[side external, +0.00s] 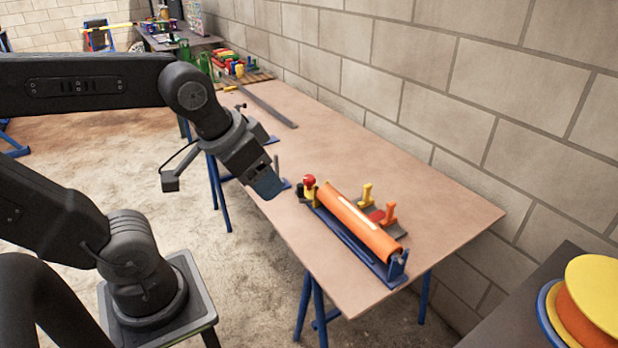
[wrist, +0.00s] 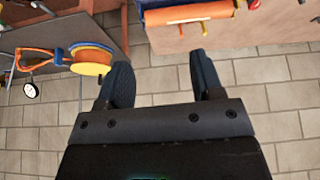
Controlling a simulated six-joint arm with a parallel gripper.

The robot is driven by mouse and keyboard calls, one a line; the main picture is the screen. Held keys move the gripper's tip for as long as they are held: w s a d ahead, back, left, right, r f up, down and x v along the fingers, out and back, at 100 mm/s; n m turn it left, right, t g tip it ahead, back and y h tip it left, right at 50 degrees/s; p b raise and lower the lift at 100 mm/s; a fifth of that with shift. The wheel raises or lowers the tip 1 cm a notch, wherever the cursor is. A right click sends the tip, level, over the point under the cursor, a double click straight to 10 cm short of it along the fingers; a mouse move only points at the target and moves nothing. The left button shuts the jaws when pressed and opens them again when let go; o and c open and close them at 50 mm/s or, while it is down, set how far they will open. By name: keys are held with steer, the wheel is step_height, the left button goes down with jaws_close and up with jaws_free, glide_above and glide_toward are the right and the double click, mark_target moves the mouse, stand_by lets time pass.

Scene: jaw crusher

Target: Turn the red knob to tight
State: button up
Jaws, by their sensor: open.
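The red knob (side external: 309,180) sits on top of a yellow part at the far left end of a blue fixture (side external: 352,245) on the table. A small red thing (wrist: 254,4) at the top edge of the wrist view looks like the same knob, partly cut off. An orange cylinder (side external: 355,220) lies along the fixture, and it also shows in the wrist view (wrist: 188,13). My gripper (side external: 268,186) is to the left of the knob in the side view, near the table edge, and apart from it. In the wrist view its two fingers (wrist: 160,60) are spread with nothing between them.
Yellow, red and orange upright pieces (side external: 378,210) stand behind the cylinder near a block wall (side external: 440,90). Coloured parts (side external: 232,65) lie at the table's far end. A yellow and orange spool (side external: 590,300) is at lower right. The tabletop's middle (side external: 345,145) is clear.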

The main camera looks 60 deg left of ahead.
steer(key=shift+o, duration=0.7)
steer(key=w+a+r+n+g, duration=0.1)
steer(key=w+a+n, duration=0.3)
steer(key=w, duration=0.8)
steer(key=shift+a+r+n+g+y, duration=0.3)
steer(key=shift+a+r+n+y, duration=0.1)
steer(key=shift+a+r, duration=0.55)
steer(key=n+g, duration=0.4)
steer(key=n, duration=0.8)
glide_above(309, 177)
step_height(309, 177, down, 20)
steer(key=shift+h, duration=0.4)
step_height(309, 177, down, 13)
steer(key=shift+f, duration=0.15)
steer(key=shift+c, duration=0.4)
steer(key=c, duration=0.9)
steer(key=shift+o, duration=0.2)
steer(key=shift+m, duration=0.3)
